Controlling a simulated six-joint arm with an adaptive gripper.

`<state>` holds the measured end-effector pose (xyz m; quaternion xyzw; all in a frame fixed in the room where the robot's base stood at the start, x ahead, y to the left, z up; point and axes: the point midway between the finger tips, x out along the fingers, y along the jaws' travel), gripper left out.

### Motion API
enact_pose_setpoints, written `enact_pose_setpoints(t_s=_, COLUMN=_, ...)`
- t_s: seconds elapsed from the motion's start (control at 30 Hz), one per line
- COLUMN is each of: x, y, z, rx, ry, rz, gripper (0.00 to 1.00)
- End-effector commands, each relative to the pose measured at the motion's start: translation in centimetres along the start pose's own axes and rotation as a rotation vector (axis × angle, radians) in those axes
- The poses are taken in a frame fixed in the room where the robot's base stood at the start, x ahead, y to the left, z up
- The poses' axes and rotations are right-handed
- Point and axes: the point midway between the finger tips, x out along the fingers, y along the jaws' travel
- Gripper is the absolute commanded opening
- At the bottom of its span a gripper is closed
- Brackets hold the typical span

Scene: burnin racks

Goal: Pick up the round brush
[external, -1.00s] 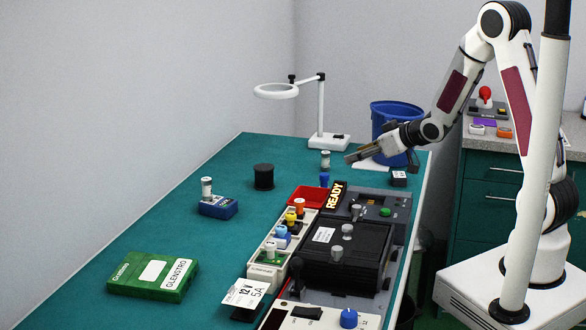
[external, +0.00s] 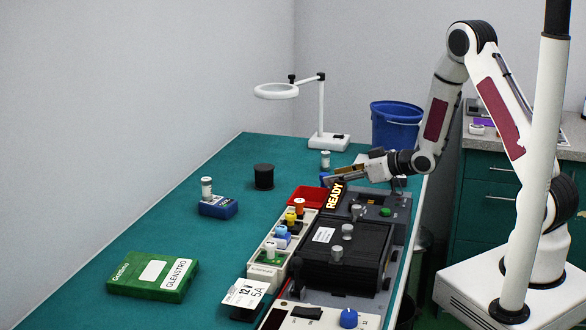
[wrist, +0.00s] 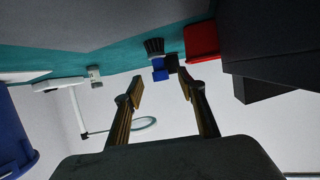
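The round brush (wrist: 154,47) shows in the wrist view, dark bristles against the teal table and a blue handle pointing away from it. That view is upside down, so the brush stands handle up. In the external view only part of its blue handle (external: 323,177) shows by my fingertips; the rest is hidden. My gripper (wrist: 160,88) is open and empty, its two fingers spread in line with the blue handle. The handle lies just beyond the fingertips and I see no contact. In the external view my gripper (external: 329,180) is low, behind the READY sign.
A small white cylinder (external: 325,160), a lamp (external: 320,138) and a blue bin (external: 397,130) are behind.

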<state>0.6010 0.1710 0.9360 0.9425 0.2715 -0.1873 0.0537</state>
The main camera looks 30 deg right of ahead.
Motion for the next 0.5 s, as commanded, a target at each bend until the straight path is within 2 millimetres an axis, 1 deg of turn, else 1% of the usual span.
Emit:
enact_pose_setpoints(t_s=0.27, x=0.5, y=0.0, z=0.0, rx=0.0, ry=-0.001, rz=0.0, gripper=0.4)
enact_pose_setpoints(t_s=0.5, x=2.2, y=0.0, z=0.0, rx=-0.001, ry=0.0, rz=0.0, gripper=0.4)
